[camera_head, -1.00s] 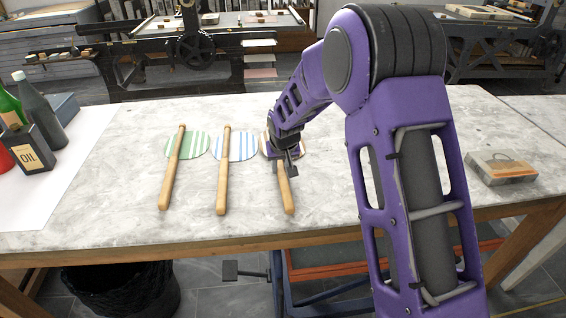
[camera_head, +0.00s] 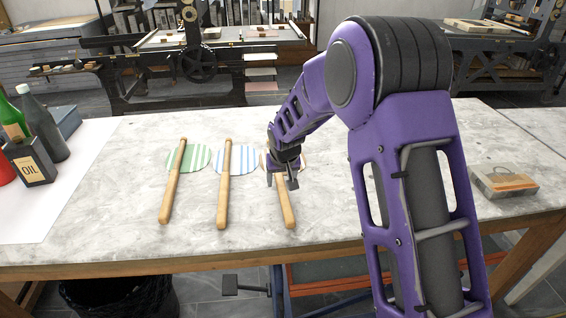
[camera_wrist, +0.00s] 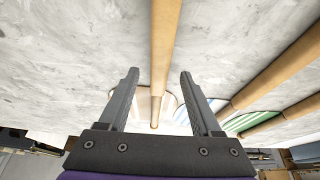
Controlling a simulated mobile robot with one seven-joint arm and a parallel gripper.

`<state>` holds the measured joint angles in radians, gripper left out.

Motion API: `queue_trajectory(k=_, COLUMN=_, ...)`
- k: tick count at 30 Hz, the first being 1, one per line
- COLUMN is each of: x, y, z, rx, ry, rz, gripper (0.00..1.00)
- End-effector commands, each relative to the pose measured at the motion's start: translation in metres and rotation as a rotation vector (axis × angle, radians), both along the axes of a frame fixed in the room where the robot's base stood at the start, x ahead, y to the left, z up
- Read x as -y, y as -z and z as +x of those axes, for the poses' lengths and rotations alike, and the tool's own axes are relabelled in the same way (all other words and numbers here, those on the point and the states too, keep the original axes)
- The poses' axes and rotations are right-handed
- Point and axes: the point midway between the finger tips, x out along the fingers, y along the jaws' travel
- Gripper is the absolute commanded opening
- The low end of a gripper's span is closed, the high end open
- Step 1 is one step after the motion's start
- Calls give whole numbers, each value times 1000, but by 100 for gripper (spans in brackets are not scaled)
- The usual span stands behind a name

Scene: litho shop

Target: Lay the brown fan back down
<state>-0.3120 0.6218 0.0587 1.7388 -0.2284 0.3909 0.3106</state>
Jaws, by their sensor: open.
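The brown fan lies on the marble table (camera_head: 330,215), rightmost of three fans in the head view. Its pale wooden handle (camera_head: 286,210) points toward the front edge. My gripper covers most of its striped head in that view. My gripper (camera_head: 281,184) is open and empty over the fan's upper part. In the wrist view the brown fan's handle (camera_wrist: 165,45) runs between the two spread fingers, with a gap on each side. Its brown-striped head (camera_wrist: 146,104) shows between and behind the fingers.
A blue-striped fan (camera_head: 224,190) lies close to the left, and a green-striped fan (camera_head: 171,190) lies beyond it. An oil can (camera_head: 31,162) and bottles stand at the far left. A grey box (camera_head: 504,184) sits at the right. Bare marble lies in front of the fans.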

Motion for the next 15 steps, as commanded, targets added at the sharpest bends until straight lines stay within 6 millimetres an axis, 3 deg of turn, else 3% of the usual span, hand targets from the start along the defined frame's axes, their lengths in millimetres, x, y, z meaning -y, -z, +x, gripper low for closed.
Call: queue_trajectory(k=15, x=10, y=-114, z=-47, rx=4, ry=0, rz=2, gripper=65)
